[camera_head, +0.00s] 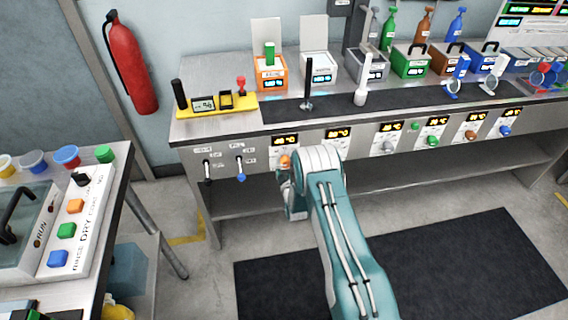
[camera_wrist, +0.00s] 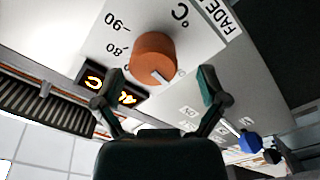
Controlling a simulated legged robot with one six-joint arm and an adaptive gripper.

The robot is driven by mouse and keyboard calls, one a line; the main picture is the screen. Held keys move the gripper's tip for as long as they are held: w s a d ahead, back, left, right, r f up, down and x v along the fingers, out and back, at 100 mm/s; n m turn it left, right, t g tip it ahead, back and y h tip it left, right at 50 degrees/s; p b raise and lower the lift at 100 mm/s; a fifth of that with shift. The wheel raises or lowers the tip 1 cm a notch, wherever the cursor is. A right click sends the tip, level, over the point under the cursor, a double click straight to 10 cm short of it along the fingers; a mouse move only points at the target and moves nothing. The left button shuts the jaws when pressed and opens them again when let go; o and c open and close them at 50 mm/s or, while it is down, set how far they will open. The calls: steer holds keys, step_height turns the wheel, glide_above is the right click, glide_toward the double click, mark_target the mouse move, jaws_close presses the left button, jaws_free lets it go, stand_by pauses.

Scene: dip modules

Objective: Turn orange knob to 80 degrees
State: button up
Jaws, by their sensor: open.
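The orange knob (camera_wrist: 153,58) shows large in the wrist view, on a pale panel with a printed scale; the marks 80 and 90 lie to its left. A light pointer mark shows on its lower edge. In the head view the knob (camera_head: 285,161) is on the bench front, partly hidden by my arm. My gripper (camera_wrist: 160,88) is open, with one finger on each side of the knob in the wrist view; I cannot tell whether either finger touches it. A lit display (camera_wrist: 111,90) sits beside the knob, its digits hard to read. In the head view my gripper (camera_head: 290,190) is mostly hidden.
A blue knob (camera_wrist: 250,141) is at the lower right of the wrist view. More knobs (camera_head: 389,147) continue rightward. A side bench (camera_head: 110,190) stands at left.

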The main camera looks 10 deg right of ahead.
steer(key=shift+w+d, duration=0.15)
steer(key=shift+w, duration=0.55)
steer(key=shift+w+d, duration=0.15)
steer(key=shift+d, duration=0.15)
steer(key=shift+a, duration=0.2)
steer(key=c, duration=1.1)
steer(key=shift+c, duration=0.2)
